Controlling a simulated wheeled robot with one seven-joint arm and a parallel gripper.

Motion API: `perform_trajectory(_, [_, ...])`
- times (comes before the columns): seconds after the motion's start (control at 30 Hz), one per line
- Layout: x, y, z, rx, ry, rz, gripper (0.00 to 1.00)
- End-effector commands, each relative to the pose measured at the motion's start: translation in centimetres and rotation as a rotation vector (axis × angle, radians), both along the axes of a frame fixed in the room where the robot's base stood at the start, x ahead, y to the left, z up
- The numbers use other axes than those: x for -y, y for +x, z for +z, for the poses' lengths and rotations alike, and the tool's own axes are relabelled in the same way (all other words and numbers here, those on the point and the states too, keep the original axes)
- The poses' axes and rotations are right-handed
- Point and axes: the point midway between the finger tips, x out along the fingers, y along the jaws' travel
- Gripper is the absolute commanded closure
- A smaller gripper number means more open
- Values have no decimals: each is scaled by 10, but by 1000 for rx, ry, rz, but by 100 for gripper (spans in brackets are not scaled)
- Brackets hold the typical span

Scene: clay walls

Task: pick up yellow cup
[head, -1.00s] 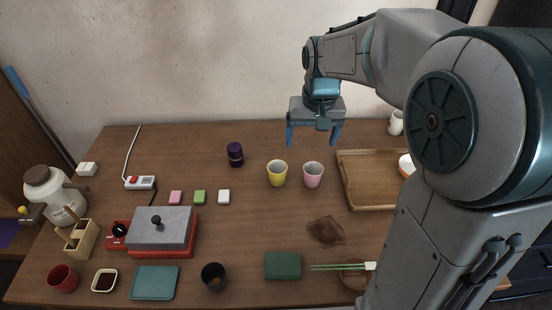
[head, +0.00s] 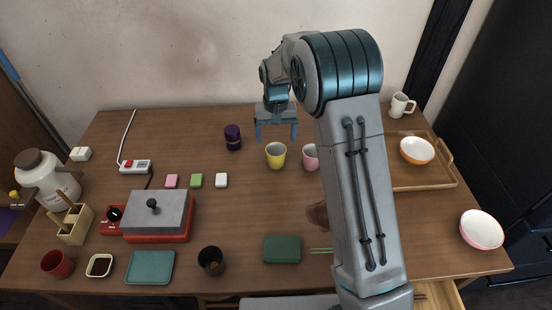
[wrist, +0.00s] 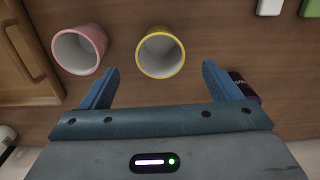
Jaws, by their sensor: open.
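The yellow cup (head: 276,156) stands upright on the wooden table, left of a pink cup (head: 310,158). In the wrist view the yellow cup (wrist: 160,54) shows its open white inside, just ahead of the gap between my fingers. The pink cup (wrist: 79,50) is to its left there. My gripper (head: 276,136) is open and empty, with its blue fingers apart. In the head view it appears behind and above the yellow cup. In the wrist view my gripper (wrist: 158,82) has one finger to each side, not touching the cup.
A dark purple jar (head: 233,137) stands left of the yellow cup; it shows near one finger in the wrist view (wrist: 244,87). A wooden tray (head: 440,177) with an orange bowl (head: 417,150) lies at right. Pink, green and white blocks (head: 196,181) lie left. A red-based grill (head: 158,216) stands further left.

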Motion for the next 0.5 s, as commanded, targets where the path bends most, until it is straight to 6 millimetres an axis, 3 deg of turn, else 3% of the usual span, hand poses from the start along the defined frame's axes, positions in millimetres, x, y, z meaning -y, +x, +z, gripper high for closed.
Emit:
perform_trajectory(0.1, [0,0,-17,-2,0,0,16])
perform_trajectory(0.33, [0,0,-34,-3,0,0,16])
perform_trajectory(0.5, [0,3,-60,-3,0,-1,16])
